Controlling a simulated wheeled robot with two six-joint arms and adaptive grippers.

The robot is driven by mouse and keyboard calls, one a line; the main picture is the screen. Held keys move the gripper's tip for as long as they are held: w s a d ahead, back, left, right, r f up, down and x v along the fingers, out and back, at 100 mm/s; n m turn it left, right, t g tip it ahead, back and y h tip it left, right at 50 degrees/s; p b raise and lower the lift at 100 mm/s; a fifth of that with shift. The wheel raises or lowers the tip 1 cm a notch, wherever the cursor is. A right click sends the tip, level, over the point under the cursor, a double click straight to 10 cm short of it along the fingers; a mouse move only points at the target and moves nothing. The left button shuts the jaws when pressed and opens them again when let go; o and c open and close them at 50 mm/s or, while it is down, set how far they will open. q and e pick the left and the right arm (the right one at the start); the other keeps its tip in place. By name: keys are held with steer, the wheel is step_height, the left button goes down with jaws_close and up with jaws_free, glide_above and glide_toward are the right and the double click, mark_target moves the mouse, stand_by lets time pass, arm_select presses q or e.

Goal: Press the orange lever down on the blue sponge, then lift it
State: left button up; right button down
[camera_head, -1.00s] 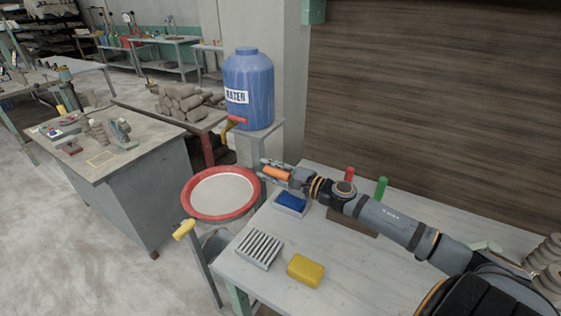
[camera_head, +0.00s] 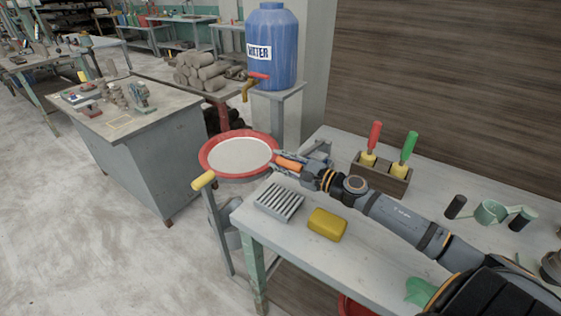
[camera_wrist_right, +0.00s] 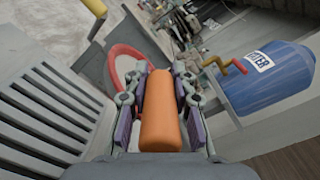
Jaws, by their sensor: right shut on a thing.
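The orange handle (camera_head: 288,163), a thick rounded cylinder, is between the fingers of my right gripper (camera_head: 281,159). The wrist view shows it (camera_wrist_right: 160,110) lengthwise between both finger pads of the gripper (camera_wrist_right: 160,76). My right gripper is shut on it, above the far left end of the pale table, near the red-rimmed basin. I cannot tell whether the handle touches anything below. The blue sponge is not visible now; my gripper and wrist cover that part of the table. My left gripper is not in view.
A red-rimmed basin (camera_head: 209,165) stands off the table's left end, with a yellow-handled lever (camera_head: 204,181) beside it. A slatted grey block (camera_head: 279,202) and a yellow sponge (camera_head: 327,224) lie nearby. A wooden holder (camera_head: 382,180) with red and green tools stands behind my arm.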

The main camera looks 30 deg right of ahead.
stand_by(0.3)
steer(key=c, duration=1.1)
jaws_free()
steer(key=shift+f, duration=0.1)
